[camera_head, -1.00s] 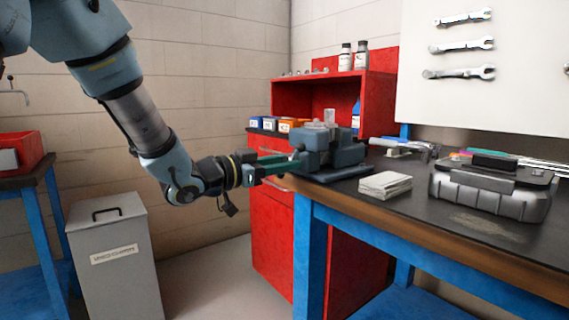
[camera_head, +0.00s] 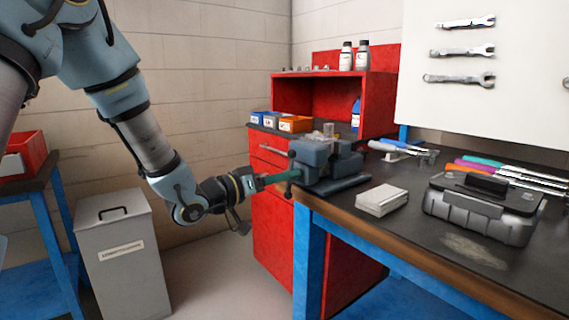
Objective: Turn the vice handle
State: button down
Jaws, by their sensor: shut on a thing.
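The blue-grey vice (camera_head: 322,160) is fixed near the left corner of the dark workbench (camera_head: 400,228). A knob shows lower down, under the fingers. My gripper (camera_head: 284,177) reaches in from the left with green fingers, level with the vice screw. It is shut on the handle; the exact contact is small and partly hidden by the fingers.
A stack of white cards (camera_head: 381,200) and a grey toolbox (camera_head: 480,208) lie right of the vice. Several tools lie behind them. A red cabinet (camera_head: 272,225) stands beyond the bench, with small bins (camera_head: 295,124) on top. A grey waste bin (camera_head: 122,260) stands below my arm.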

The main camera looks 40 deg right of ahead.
jog(key=shift+d+r+n+p, duration=0.1)
jog(key=shift+n+p, duration=7.1)
jog(key=shift+n, duration=2.3)
jog(key=shift+w, duration=0.1)
jog(key=c, duration=0.6)
grip_release()
jog(key=shift+f, duration=0.2)
jog(key=a+b, duration=0.1)
jog(key=a, duration=0.2)
jog(key=a+b, duration=0.1)
jog(key=a, duration=0.3)
jog(key=a+b, duration=0.1)
jog(key=a, duration=0.2)
jog(key=shift+w+a, duration=0.25)
jog(key=shift+a, duration=0.15)
